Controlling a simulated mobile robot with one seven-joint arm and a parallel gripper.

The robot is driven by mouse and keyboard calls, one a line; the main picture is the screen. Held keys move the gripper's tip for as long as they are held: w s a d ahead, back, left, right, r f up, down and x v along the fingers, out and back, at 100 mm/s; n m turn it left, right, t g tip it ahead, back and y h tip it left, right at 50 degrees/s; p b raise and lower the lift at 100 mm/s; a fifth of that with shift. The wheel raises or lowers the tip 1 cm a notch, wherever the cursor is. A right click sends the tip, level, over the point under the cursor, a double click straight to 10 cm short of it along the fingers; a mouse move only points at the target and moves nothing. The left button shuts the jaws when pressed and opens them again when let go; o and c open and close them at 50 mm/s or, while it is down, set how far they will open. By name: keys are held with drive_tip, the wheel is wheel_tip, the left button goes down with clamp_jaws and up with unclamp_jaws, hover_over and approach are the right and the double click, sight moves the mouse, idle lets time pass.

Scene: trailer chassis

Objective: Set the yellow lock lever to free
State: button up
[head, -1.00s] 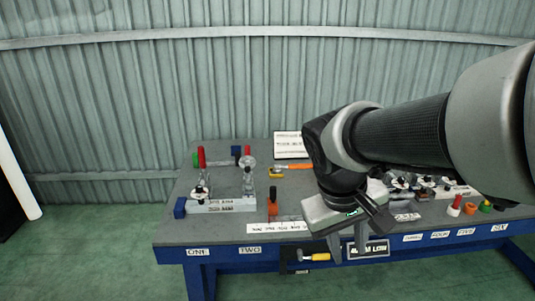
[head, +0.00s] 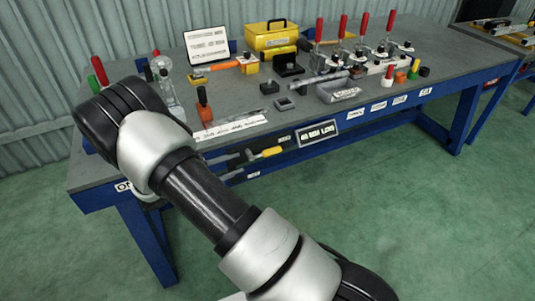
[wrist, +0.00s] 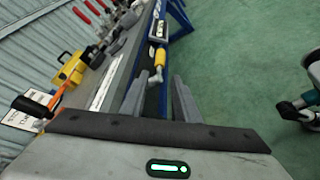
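The yellow lever (head: 268,152) is mounted on the front of the blue bench below the top edge, left of a white-lettered sign (head: 318,133). In the wrist view the yellow lever (wrist: 158,56) shows upright beyond my fingers, joined to a grey metal part. My gripper (wrist: 158,98) is open, with its two grey fingers spread and nothing seen between them. The lever is apart from the fingertips. In the head view my gripper is hidden behind my arm at the bench's left end.
The bench top (head: 230,90) holds a yellow toolbox (head: 271,37), red-handled clamps (head: 363,25), a grey tray (head: 340,92) and an orange-handled tool (head: 225,66). Blue legs stand under the bench. The green floor (head: 420,220) in front is clear. A wheeled object (wrist: 300,108) shows at the wrist view's right edge.

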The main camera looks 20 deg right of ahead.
sight(273, 151)
drive_tip(key=b+x, duration=0.2)
drive_tip(key=x, duration=1.5)
drive_tip(key=shift+d+r, duration=0.1)
drive_tip(key=shift+d, duration=0.1)
drive_tip(key=shift+c, duration=0.2)
clamp_jaws()
